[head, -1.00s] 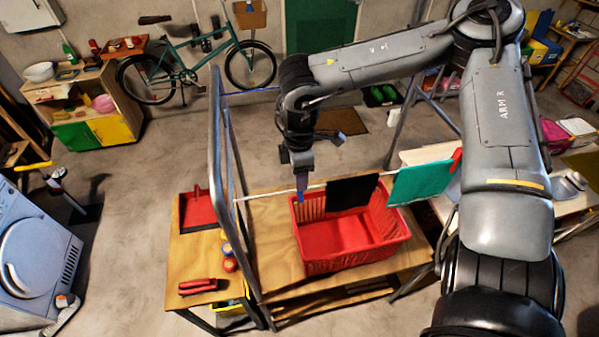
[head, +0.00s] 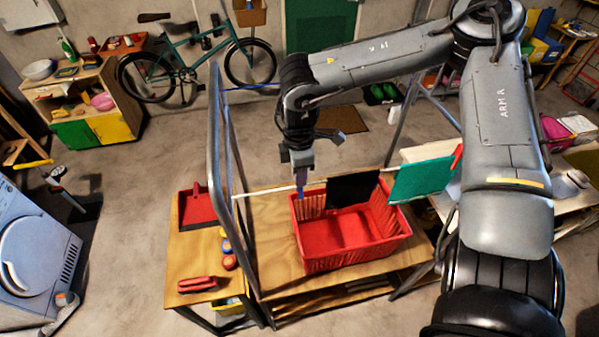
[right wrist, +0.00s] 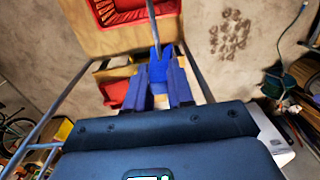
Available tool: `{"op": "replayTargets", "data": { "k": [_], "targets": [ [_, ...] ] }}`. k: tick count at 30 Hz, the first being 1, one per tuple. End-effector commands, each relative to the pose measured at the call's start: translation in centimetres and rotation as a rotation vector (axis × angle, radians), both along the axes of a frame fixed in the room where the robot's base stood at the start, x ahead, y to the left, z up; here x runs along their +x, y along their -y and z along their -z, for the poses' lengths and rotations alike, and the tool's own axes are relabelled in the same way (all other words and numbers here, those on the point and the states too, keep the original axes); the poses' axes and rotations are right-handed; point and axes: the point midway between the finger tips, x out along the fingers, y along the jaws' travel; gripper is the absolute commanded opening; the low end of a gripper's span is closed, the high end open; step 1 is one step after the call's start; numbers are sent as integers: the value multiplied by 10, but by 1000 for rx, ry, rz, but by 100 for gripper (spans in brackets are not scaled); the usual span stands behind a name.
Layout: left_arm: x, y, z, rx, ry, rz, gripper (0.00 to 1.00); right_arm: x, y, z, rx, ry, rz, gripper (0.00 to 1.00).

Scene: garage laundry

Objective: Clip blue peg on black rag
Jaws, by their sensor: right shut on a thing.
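The black rag (head: 352,189) hangs from a white line (head: 262,192) above a red basket. My right gripper (head: 301,181) points down at the line, left of the rag. It is shut on the blue peg (head: 301,193), which is at the line and apart from the rag's left edge. In the right wrist view the blue peg (right wrist: 158,68) sits between the two fingers (right wrist: 158,88), with the line running away beyond it. Whether the peg touches the line is unclear. My left gripper is not in view.
A teal cloth (head: 423,178) with a red peg (head: 457,157) hangs right of the rag. The red basket (head: 352,258) stands on a wooden table under the line. A metal frame (head: 220,150) stands at the line's left end. A red dustpan (head: 196,207) lies left of it.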

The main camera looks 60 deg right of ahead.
Motion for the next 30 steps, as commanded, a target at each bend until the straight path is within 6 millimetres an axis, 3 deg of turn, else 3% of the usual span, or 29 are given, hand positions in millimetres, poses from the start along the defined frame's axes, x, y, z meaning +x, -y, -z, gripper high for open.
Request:
{"op": "replayTargets", "data": {
  "k": [30],
  "targets": [
    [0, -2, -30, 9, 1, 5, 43, 0, 0, -48, 1, 1, -1, 0]
  ]
}}
